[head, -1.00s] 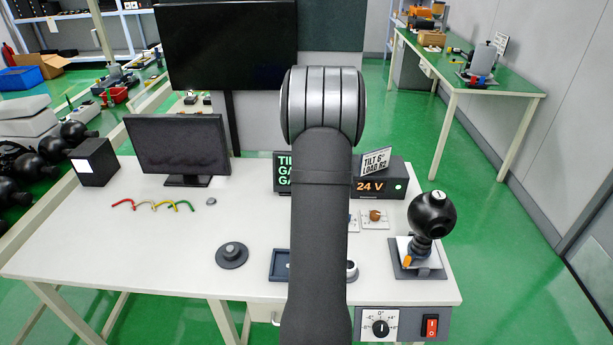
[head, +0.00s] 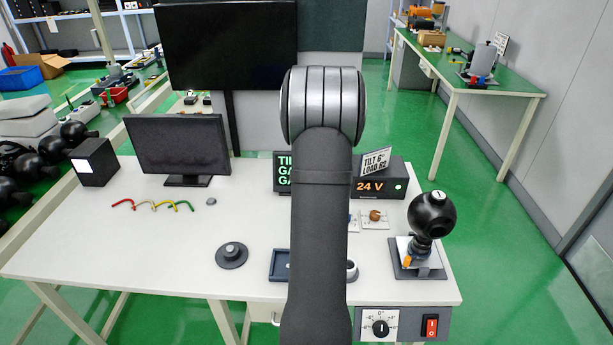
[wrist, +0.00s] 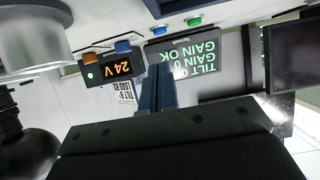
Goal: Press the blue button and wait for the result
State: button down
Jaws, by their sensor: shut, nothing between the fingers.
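My gripper (wrist: 154,82) shows in the wrist view, which is upside down. Its dark fingers are together and empty, pointing toward the row of buttons. One blue button (wrist: 159,29) lies beyond the fingertips, beside a green button (wrist: 194,22). I cannot tell whether the fingertips touch a button; a gap seems to show. The dark display (wrist: 190,55) has green text including "GAIN OK". In the head view my arm hides the gripper and most of the buttons.
The "24 V" box (head: 380,184) with a "TILT 6°" card (head: 376,161) stands behind the buttons. A black ball on a stand (head: 432,215) is at right. A round dark knob (head: 232,254), coloured wires (head: 152,205) and a monitor (head: 178,146) are at left. The left tabletop has free room.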

dwell(0.6)
